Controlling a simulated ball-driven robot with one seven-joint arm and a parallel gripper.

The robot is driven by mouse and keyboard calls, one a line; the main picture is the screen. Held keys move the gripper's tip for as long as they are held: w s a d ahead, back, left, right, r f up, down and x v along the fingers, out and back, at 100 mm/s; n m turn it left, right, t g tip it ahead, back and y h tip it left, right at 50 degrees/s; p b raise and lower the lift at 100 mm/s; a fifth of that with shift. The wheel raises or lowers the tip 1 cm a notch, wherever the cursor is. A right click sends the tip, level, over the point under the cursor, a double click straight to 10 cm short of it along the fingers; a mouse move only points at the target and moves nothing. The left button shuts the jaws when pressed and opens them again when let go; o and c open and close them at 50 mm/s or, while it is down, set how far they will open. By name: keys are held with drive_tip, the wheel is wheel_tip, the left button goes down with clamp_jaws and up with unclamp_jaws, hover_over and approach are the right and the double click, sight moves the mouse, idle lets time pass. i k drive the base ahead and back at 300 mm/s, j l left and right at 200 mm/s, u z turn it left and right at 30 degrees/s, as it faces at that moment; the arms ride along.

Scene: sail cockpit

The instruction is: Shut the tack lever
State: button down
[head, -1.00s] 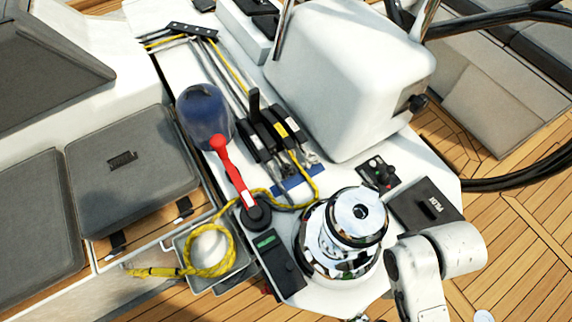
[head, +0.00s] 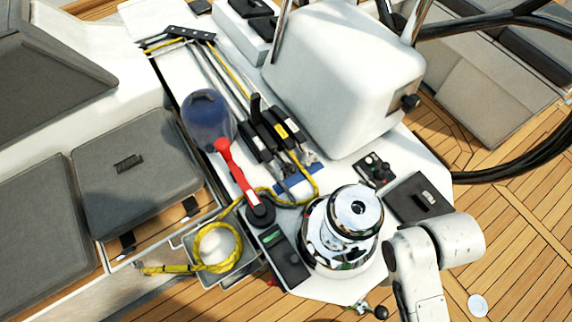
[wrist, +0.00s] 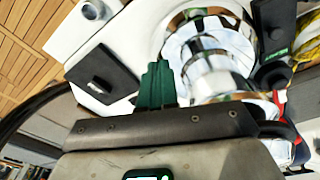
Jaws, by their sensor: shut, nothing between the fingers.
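A bank of rope clutches (head: 268,135) with black levers sits on the white deck left of the big white pod in the head view. One black lever (head: 255,106) stands raised; the others lie flat. The labels are too small to read, so I cannot tell which is the tack lever. My gripper's green fingers (wrist: 156,85) are together and empty in the wrist view, in front of the chrome winch. My gripper is not visible in the head view, only my arm at lower right, well away from the clutches.
The chrome winch (head: 345,228) stands between my arm and the clutches. The white pod (head: 345,75) rises behind. A black hatch panel (head: 421,200) is right of the winch.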

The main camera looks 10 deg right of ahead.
sight(255, 98)
drive_tip(key=j+z, duration=0.4)
drive_tip(key=j, duration=1.1)
drive_tip(key=i+j+z, duration=0.1)
drive_tip(key=j, duration=0.25)
drive_tip(key=i+j+z, duration=0.1)
drive_tip(key=j, duration=0.25)
drive_tip(key=i+j+z, duration=0.1)
drive_tip(key=j, duration=0.3)
drive_tip(key=i, duration=0.1)
